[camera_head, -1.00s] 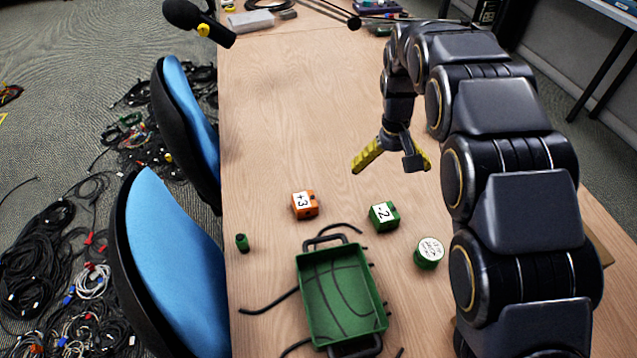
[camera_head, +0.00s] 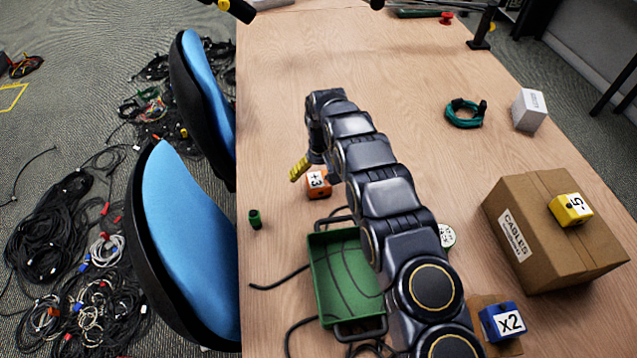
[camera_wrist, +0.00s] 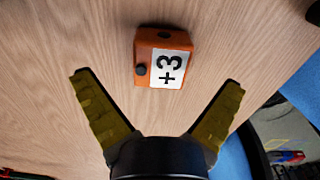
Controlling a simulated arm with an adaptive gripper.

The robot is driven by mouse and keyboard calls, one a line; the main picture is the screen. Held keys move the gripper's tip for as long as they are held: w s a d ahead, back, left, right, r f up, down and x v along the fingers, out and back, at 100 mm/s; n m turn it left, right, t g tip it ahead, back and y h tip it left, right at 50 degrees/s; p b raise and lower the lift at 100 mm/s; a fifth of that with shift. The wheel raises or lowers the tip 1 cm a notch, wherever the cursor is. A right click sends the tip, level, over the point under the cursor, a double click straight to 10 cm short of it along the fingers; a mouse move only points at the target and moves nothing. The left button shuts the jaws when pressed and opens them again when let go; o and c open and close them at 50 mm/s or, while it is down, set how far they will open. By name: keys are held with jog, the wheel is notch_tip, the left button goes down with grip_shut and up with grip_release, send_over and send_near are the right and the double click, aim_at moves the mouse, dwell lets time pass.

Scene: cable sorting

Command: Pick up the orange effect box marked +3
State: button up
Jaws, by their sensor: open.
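The orange effect box marked +3 (camera_head: 318,184) stands on the wooden table beyond the green tray, its lower part visible just below my gripper. In the wrist view the orange box (camera_wrist: 162,57) lies ahead of the fingertips, roughly midway between them, with its white +3 label and a dark knob showing. My gripper (camera_wrist: 158,82) is open and empty, its two yellow fingers spread wide. In the head view one yellow finger of my gripper (camera_head: 300,168) shows just left of and above the box; the other is hidden by my arm.
A green tray (camera_head: 322,290) with handles and loose cables lies nearer. A small green cylinder (camera_head: 255,219) stands to the left. A cardboard box (camera_head: 520,270) carries a yellow -5 box (camera_head: 570,209); a blue X2 box (camera_head: 502,322) is nearer. The far table is mostly clear.

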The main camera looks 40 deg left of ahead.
aim_at(319, 179)
notch_tip(319, 179, down, 4)
jog(key=shift+a+f, duration=0.1)
jog(key=c, duration=1.2)
